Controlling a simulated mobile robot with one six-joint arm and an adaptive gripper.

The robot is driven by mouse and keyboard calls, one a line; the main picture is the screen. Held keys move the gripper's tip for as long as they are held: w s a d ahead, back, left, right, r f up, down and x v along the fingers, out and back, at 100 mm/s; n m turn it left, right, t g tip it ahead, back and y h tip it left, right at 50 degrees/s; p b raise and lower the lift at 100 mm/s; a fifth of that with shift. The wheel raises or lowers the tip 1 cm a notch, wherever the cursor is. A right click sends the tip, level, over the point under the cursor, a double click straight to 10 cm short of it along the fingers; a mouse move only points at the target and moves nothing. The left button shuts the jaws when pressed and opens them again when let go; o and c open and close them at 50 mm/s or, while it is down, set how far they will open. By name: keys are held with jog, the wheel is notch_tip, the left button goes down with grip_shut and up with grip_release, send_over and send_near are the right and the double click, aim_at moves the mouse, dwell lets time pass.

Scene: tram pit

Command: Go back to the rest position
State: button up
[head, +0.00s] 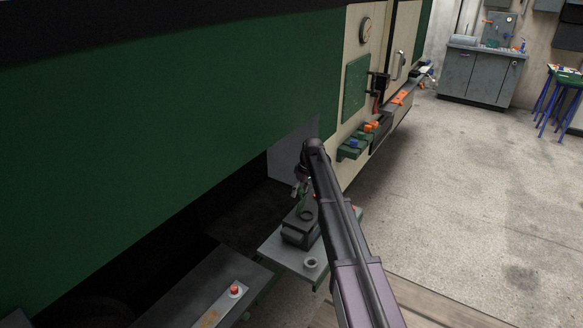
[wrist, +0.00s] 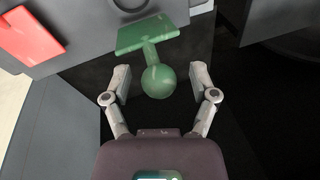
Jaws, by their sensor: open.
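My gripper (head: 301,188) shows in the head view at the far end of my arm, low beside the tram's side and above a small grey shelf. In the wrist view my gripper (wrist: 161,70) is open, with one finger on each side of a green ball-ended handle (wrist: 158,81). Gaps show between the ball and both fingers. The handle's stem runs up to a flat green plate (wrist: 146,34). In the head view my arm hides part of this spot.
The green tram side (head: 170,130) fills the left. A grey shelf (head: 275,248) carries a dark block (head: 297,238). A red button (head: 234,289) sits on a grey surface at lower left. Green bins (head: 350,149) line the tram's edge. Open floor (head: 470,190) lies right, before a grey cabinet (head: 480,75).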

jog(key=shift+s+d, duration=0.15)
jog(key=shift+s, duration=0.05)
jog(key=s+d+m+h+p, duration=0.1)
jog(key=s+m, duration=0.1)
jog(key=s, duration=0.9)
jog(key=s+d+r+m+h+p, duration=0.1)
jog(key=s+d+m, duration=0.1)
jog(key=s, duration=1)
jog(key=s+d+r+m+h+p, duration=0.1)
jog(key=s+m, duration=0.3)
jog(key=s, duration=0.8)
jog(key=shift+d+r+t, duration=0.2)
jog(key=shift+d+t, duration=0.1)
jog(key=shift+c, duration=0.2)
